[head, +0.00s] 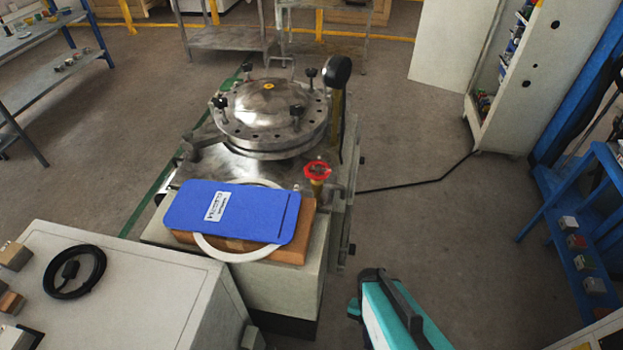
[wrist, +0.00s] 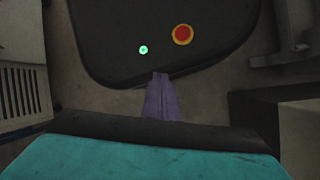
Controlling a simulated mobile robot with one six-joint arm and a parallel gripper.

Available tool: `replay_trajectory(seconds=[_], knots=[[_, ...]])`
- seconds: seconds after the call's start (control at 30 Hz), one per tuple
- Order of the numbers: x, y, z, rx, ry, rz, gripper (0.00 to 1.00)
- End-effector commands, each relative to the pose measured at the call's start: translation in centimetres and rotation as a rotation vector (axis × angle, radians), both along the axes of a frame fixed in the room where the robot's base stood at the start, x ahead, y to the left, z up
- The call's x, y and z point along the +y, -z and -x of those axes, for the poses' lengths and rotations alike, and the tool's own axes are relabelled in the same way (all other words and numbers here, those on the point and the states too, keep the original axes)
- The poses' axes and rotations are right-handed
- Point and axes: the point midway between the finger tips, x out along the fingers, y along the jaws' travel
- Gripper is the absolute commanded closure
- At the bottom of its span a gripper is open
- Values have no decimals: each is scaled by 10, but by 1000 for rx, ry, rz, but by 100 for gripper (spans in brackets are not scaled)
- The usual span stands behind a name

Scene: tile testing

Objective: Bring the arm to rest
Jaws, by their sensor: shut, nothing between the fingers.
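My gripper (wrist: 160,77) shows in the wrist view as two purple-grey fingers, pressed together with nothing between them. The fingers point up the picture over a dark rounded surface with a red button and a small green light, which looks like my own base. In the head view, a teal and black part of my arm stands at the bottom, right of the middle. The gripper's fingers cannot be made out in that view.
A machine with a round steel lid (head: 268,112) stands ahead. A blue case (head: 250,210) lies on a brown block (head: 295,250) and a white ring on its front. A pale cabinet (head: 130,300) is at left, a blue shelf (head: 610,165) at right. Floor between is clear.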

Motion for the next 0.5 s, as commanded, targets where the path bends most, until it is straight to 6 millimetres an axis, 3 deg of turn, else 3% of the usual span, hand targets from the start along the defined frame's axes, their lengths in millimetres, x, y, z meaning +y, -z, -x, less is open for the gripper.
replay_trajectory(seconds=[0.23,0.5], knots=[[13,-1,1,17,-231,-174,100],[13,-1,2,25,-419,-278,100]])
